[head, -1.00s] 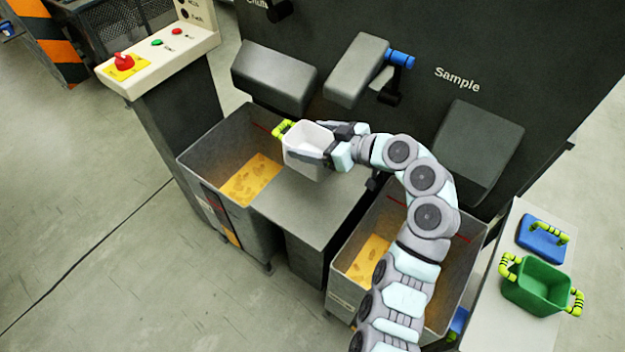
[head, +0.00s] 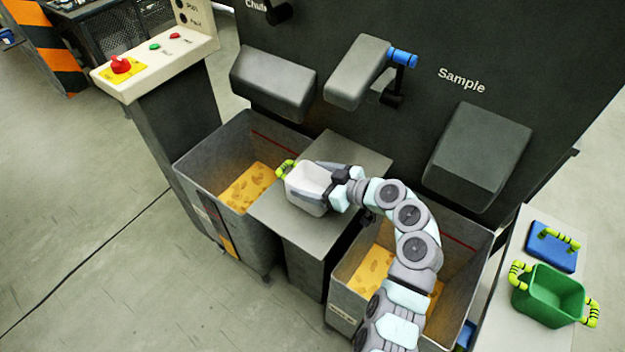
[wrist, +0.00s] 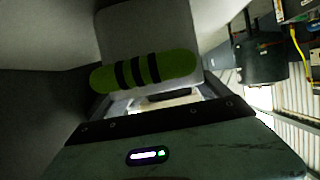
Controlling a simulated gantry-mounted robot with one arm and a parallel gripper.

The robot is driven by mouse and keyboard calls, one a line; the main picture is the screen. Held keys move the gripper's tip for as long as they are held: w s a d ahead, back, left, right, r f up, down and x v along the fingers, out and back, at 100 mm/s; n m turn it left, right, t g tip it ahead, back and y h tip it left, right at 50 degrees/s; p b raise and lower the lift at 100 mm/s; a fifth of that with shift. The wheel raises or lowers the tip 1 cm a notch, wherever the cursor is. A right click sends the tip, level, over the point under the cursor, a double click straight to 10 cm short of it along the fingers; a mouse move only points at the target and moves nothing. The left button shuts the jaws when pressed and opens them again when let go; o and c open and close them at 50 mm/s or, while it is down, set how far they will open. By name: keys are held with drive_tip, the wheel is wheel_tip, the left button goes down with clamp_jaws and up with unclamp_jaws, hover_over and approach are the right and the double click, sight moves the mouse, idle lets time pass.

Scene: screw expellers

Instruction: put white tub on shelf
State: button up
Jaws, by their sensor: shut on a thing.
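The white tub (head: 306,190) is in the head view, near the middle, over the grey shelf (head: 352,150) between two bins. A yellow-green handle (head: 285,168) sticks out on its far left side. My gripper (head: 335,186) is shut on the tub from its right side. I cannot tell whether the tub's base touches the shelf. In the wrist view a green handle with black bands (wrist: 145,70) lies just ahead of the gripper, with a pale tub wall (wrist: 150,30) behind it. The fingertips are mostly hidden there.
Grey bins with yellow material stand left (head: 245,185) and right (head: 372,265) of the shelf. A chute (head: 357,75) with a blue-handled lever (head: 403,57) overhangs behind. A side table at right holds a green tub (head: 550,295) and a blue lid (head: 552,245).

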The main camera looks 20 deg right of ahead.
drive_tip(key=shift+f, duration=0.1)
drive_tip(key=o, duration=1.3)
drive_tip(key=shift+s+d+r, duration=0.1)
drive_tip(key=shift+r, duration=0.2)
drive_tip(key=p+v, duration=0.2)
drive_tip(key=v, duration=0.9)
drive_tip(key=shift+s+d+p, duration=0.15)
drive_tip(key=shift+s+p, duration=0.1)
drive_tip(key=shift+p, duration=0.1)
